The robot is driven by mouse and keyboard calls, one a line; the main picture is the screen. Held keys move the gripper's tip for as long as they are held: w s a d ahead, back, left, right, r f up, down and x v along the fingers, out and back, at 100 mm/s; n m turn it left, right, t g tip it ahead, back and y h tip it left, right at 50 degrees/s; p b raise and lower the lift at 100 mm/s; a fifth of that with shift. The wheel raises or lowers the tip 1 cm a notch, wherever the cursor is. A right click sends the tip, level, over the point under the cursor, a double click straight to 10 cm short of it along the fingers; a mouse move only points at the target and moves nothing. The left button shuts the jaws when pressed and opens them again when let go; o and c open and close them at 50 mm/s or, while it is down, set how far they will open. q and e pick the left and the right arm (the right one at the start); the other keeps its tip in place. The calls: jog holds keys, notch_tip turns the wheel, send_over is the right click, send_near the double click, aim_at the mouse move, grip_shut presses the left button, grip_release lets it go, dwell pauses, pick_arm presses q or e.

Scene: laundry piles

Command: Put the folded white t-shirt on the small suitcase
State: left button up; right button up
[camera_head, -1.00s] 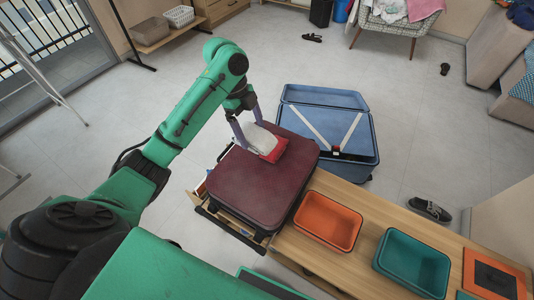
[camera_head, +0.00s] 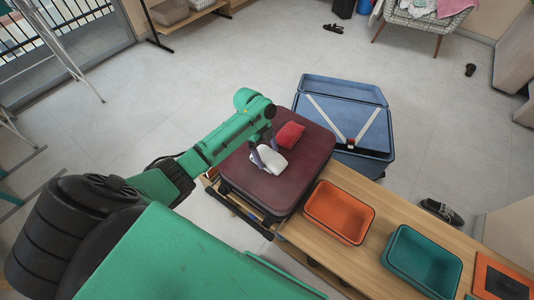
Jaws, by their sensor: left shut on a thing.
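The folded white t-shirt (camera_head: 272,159) is small and bright, between the fingers of my left gripper (camera_head: 266,157). My left gripper is shut on it, over the middle of the small maroon suitcase (camera_head: 245,185). The shirt is at or just above the suitcase's top; I cannot tell whether it touches. The suitcase lies flat and closed on the wooden bench. A folded red cloth (camera_head: 290,134) lies on the suitcase, just beyond the shirt. My right gripper is not in view.
An open blue suitcase (camera_head: 345,95) lies behind the maroon one. An orange bin (camera_head: 340,212) and a teal bin (camera_head: 420,262) stand to the right on the wooden bench (camera_head: 385,205). Shoes (camera_head: 440,211) lie on the floor. The rear floor is mostly clear.

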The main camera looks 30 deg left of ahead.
pick_arm(q)
jog(key=o, duration=1.2)
jog(key=p+v, duration=0.1)
jog(key=v, duration=1.1)
